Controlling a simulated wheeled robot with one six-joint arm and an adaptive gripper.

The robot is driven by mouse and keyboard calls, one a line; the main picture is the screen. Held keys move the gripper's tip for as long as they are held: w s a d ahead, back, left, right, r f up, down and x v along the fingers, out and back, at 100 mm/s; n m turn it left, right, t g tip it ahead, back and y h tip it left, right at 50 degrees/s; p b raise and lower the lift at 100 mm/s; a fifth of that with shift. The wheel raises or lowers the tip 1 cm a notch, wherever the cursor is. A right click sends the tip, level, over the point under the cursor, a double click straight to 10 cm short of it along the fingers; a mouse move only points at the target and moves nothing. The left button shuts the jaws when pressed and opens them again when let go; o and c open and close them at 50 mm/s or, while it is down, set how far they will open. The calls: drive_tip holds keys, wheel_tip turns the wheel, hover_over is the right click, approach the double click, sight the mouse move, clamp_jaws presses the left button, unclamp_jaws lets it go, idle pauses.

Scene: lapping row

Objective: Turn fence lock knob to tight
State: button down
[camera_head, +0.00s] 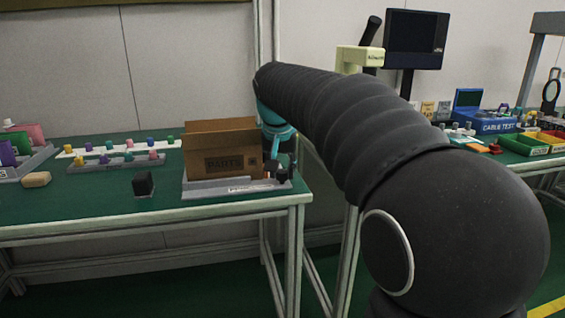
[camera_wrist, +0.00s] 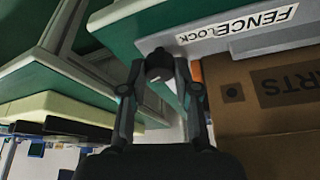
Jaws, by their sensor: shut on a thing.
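The fence lock knob (camera_wrist: 158,64) is dark and sits at the edge of a grey base (camera_wrist: 205,38) beside a white label reading FENCE LOCK (camera_wrist: 262,28). My gripper (camera_wrist: 158,78) is shut on the knob in the wrist view, one finger on each side. A small light mark shows on the knob's near face; I cannot read its setting. In the head view my gripper (camera_head: 279,168) is at the right end of the grey base, low beside the cardboard box (camera_head: 222,160) marked PARTS. The knob is hard to make out there.
The green bench (camera_head: 110,205) ends just right of the base. A second bench with a blue cable test box (camera_head: 485,121) stands right.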

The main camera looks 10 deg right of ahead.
drive_tip(key=m+g+h+p, duration=0.1)
drive_tip(key=m, duration=0.3)
drive_tip(key=shift+w+a+r+p, duration=0.1)
drive_tip(key=shift+r+p, duration=0.05)
drive_tip(key=shift+p, duration=0.25)
drive_tip(key=shift+m+g+h+p, duration=0.4)
drive_tip(key=shift+m+h+p, duration=0.2)
drive_tip(key=shift+m, duration=1.1)
drive_tip(key=c, duration=0.9)
unclamp_jaws()
drive_tip(key=shift+o, duration=0.2)
drive_tip(key=shift+a+r, duration=0.1)
drive_tip(key=s+a, duration=0.6)
drive_tip(key=a, duration=0.4)
drive_tip(key=shift+s+a+r, duration=0.15)
drive_tip(key=shift+a+r, duration=0.1)
drive_tip(key=shift+r, duration=0.05)
